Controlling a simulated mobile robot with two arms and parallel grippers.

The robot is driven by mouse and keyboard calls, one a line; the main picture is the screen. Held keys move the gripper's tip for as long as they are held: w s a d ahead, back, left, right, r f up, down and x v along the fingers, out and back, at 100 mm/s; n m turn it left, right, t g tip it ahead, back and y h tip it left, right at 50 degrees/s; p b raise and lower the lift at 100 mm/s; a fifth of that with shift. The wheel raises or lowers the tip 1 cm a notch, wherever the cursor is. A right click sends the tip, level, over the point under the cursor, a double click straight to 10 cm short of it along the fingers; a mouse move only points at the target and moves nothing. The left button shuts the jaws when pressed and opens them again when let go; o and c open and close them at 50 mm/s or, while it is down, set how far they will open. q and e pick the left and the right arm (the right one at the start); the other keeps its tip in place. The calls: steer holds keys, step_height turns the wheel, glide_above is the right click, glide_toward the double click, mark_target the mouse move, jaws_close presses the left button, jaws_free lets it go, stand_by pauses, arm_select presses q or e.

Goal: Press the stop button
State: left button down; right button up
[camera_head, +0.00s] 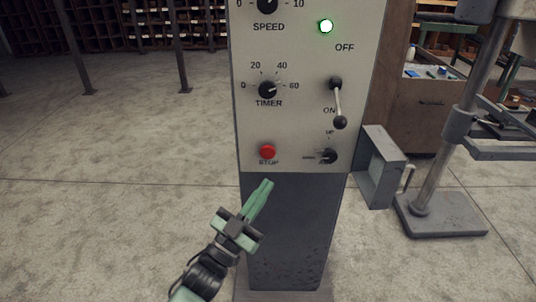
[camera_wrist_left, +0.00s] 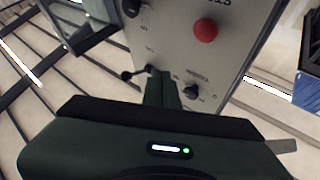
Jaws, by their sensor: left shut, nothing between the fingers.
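The red stop button (camera_head: 267,152) sits low on the left of the pale control panel (camera_head: 300,125), above the label STOP. It also shows in the left wrist view (camera_wrist_left: 206,30), near the top. My left gripper (camera_head: 268,184) is shut and empty, its green fingers pointing up and right. In the head view its tips appear just below the button, near the panel's lower edge. In the left wrist view the shut fingers (camera_wrist_left: 161,88) also appear apart from the button in the picture. The depth gap to the panel is unclear. My right gripper is not in view.
The panel also carries a timer knob (camera_head: 267,90), a lever (camera_head: 338,105), a small lower-right knob (camera_head: 330,156) and a lit green lamp (camera_head: 326,26). A grey box (camera_head: 378,168) juts from the right side. A metal stand (camera_head: 440,213) is further right. Floor at left is clear.

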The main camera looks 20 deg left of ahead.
arm_select(q)
steer(key=b, duration=0.3)
glide_toward(273, 150)
steer(key=w+d+r, duration=0.1)
steer(key=d+r, duration=0.2)
steer(key=shift+w+a+f, duration=0.1)
steer(key=shift+w, duration=0.45)
steer(key=shift+w+a+f, duration=0.1)
steer(key=shift+w+a, duration=0.05)
steer(key=shift+w, duration=0.4)
steer(key=shift+r, duration=0.1)
stand_by(0.8)
steer(key=shift+w+a, duration=0.1)
steer(key=shift+w, duration=0.3)
steer(key=shift+w+a+b, duration=0.15)
steer(key=shift+w+b, duration=0.15)
steer(key=shift+w, duration=0.25)
stand_by(0.7)
steer(key=shift+s, duration=0.1)
steer(key=shift+s+d+p, duration=0.25)
steer(key=shift+s+p, duration=0.25)
steer(key=shift+s, duration=0.4)
steer(key=shift+s, duration=0.1)
